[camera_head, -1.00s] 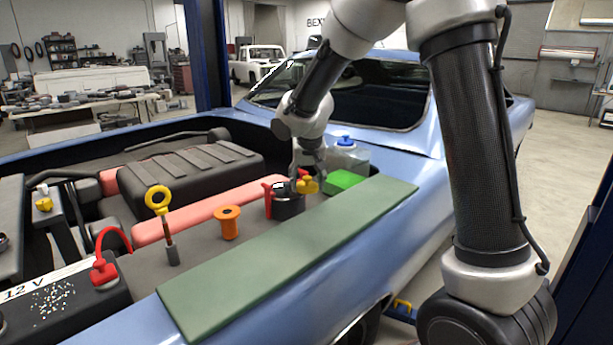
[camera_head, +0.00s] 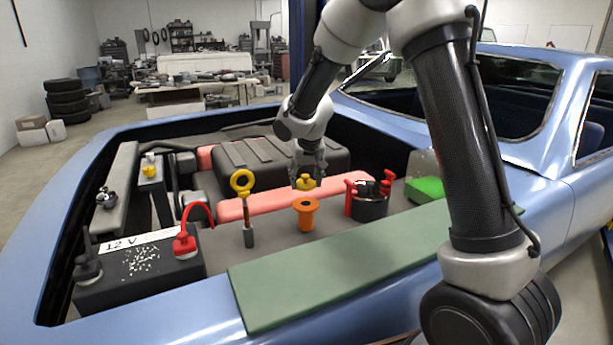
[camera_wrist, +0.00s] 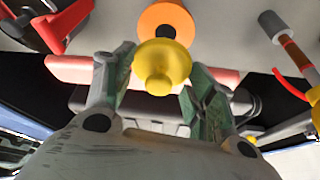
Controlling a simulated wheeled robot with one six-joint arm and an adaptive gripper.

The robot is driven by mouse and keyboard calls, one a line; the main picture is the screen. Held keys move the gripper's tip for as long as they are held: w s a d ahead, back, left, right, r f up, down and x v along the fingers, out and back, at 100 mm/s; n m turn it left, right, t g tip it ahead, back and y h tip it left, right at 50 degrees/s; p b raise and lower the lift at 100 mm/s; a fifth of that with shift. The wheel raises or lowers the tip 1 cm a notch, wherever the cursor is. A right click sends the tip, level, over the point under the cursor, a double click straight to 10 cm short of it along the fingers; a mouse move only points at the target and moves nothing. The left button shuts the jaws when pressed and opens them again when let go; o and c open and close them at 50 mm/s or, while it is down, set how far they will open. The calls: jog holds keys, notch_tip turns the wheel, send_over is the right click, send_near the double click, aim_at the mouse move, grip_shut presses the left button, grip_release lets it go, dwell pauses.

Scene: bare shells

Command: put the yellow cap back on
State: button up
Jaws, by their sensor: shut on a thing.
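The yellow cap (camera_head: 305,183) is held between the fingers of my gripper (camera_head: 307,172), which is shut on it. In the wrist view the cap (camera_wrist: 160,68) sits between the green-padded fingertips, its round knob toward the camera. The orange filler neck (camera_head: 306,215) stands upright on the grey deck, with a dark opening at its top. In the head view the cap is just above the neck and appears apart from it. In the wrist view the neck's orange rim (camera_wrist: 168,16) lies just beyond the cap, and the cap partly covers it.
A yellow-ringed dipstick (camera_head: 243,205) stands left of the neck. A black pot with red clips (camera_head: 369,206) stands to the right. A battery (camera_head: 140,268) with a red terminal cover (camera_head: 186,243) is at front left. A green mat (camera_head: 340,275) covers the near fender.

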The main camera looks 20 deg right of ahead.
aim_at(306, 204)
jog(key=shift+d+f, duration=0.1)
jog(key=shift+f, duration=2.65)
jog(key=shift+f, duration=0.15)
jog(key=o, duration=1)
jog(key=shift+o, duration=0.2)
jog(key=o, duration=0.4)
jog(key=shift+r, duration=3.5)
